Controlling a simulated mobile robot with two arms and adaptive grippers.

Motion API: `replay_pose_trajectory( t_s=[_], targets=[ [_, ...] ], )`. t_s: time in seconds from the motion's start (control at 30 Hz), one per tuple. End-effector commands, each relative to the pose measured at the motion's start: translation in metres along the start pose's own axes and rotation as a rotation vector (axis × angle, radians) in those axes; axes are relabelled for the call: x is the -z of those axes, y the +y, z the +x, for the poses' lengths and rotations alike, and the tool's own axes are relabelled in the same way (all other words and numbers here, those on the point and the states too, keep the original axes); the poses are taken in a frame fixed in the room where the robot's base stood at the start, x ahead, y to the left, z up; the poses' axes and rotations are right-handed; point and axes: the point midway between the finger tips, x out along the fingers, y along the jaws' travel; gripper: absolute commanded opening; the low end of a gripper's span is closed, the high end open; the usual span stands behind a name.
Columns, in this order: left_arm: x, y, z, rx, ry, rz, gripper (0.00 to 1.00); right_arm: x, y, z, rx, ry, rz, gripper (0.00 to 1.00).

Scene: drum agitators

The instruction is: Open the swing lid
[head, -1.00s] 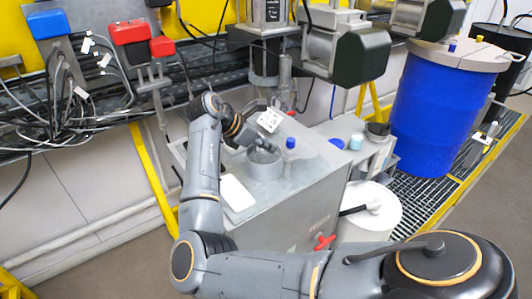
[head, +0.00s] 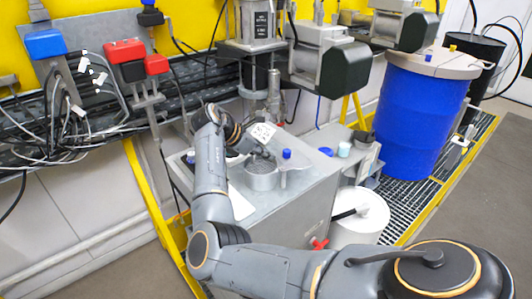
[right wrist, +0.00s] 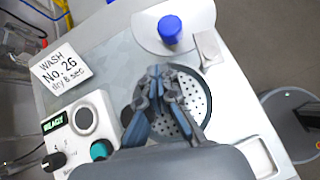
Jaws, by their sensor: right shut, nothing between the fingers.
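The swing lid (right wrist: 143,33) is a pale round plate with a blue knob (right wrist: 170,28), at the top of the right wrist view. It lies to one side of a round opening with a perforated metal basket (right wrist: 197,100), which is uncovered. My right gripper (right wrist: 158,72) is shut and empty, over the basket's edge and apart from the knob. It also shows in the head view (head: 266,154). My left gripper is not in view.
The lid and basket are on a grey box-shaped washer (head: 290,215). A white sign (right wrist: 62,70) and a control box (right wrist: 85,130) stand beside the basket. A blue drum (head: 420,115) stands to the right, with a white bucket (head: 372,210) nearer. Motor units (head: 345,65) hang behind.

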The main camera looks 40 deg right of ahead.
Motion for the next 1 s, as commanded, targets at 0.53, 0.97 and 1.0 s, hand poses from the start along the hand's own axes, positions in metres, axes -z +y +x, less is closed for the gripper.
replay_pose_trajectory(
  t_s=[0.53,0.97,1.0],
  targets=[
    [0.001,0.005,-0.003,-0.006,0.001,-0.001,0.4,-0.002,0.003,-0.002,0.005,0.002,0.005,0.0],
    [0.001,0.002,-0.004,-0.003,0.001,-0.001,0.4,-0.003,0.005,-0.083,0.005,0.005,0.005,0.0],
    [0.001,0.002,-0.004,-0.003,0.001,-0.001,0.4,-0.003,0.005,-0.09,0.005,0.004,0.005,0.0]
  ],
)
